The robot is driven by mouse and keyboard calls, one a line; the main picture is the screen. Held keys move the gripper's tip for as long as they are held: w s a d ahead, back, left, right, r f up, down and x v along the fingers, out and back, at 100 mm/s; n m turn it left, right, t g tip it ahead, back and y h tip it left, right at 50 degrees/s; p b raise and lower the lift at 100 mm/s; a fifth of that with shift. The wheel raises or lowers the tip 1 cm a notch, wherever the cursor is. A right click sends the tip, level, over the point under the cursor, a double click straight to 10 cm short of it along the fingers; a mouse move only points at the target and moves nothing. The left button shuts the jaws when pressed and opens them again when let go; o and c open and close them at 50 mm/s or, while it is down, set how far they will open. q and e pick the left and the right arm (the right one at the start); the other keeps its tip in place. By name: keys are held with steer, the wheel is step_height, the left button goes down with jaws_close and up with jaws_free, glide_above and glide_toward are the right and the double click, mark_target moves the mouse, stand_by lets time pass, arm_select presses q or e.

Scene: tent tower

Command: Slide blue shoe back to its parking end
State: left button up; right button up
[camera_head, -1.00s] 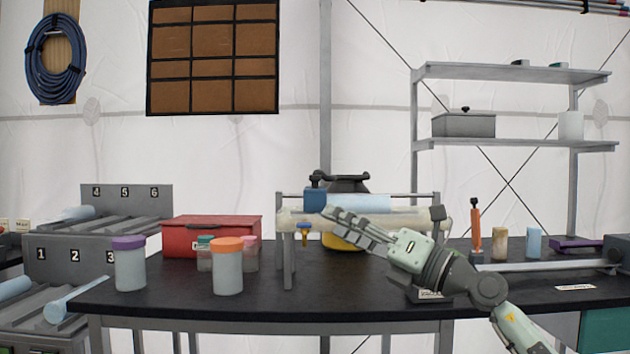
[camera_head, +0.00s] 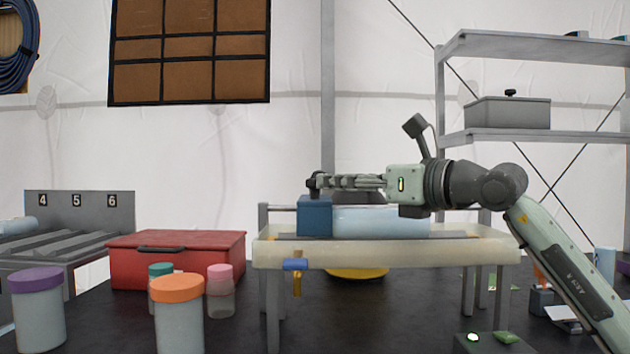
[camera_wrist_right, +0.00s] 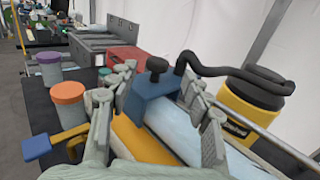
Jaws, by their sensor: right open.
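The blue shoe (camera_head: 315,217) is a blue block with a dark knob on top. It sits on the rail of a raised cream bench (camera_head: 400,254), near the bench's left end. A pale blue cylinder (camera_head: 385,222) lies along the bench just right of the shoe. My right gripper (camera_head: 322,183) reaches in from the right at the height of the shoe's knob. In the right wrist view the shoe (camera_wrist_right: 152,100) shows between the spread fingers of the open gripper (camera_wrist_right: 160,95). I cannot tell whether the fingers touch it. My left gripper is not in view.
A blue-handled tap (camera_head: 296,267) hangs at the bench's front left. A red box (camera_head: 175,262) and several lidded jars, including an orange-lidded one (camera_head: 178,318), stand to the left. A yellow vacuum (camera_wrist_right: 255,105) with a black hose stands behind the bench.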

mark_target(315, 180)
steer(key=p+x, duration=0.1)
steer(key=x, duration=0.5)
steer(key=shift+s+a+r, duration=0.1)
steer(key=shift+a, duration=0.05)
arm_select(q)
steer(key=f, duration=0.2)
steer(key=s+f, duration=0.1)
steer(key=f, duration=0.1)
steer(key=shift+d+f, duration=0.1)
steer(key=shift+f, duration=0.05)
arm_select(e)
steer(key=shift+w+a, duration=0.25)
steer(key=shift+w, duration=0.1)
steer(key=shift+c, duration=0.6)
jaws_close()
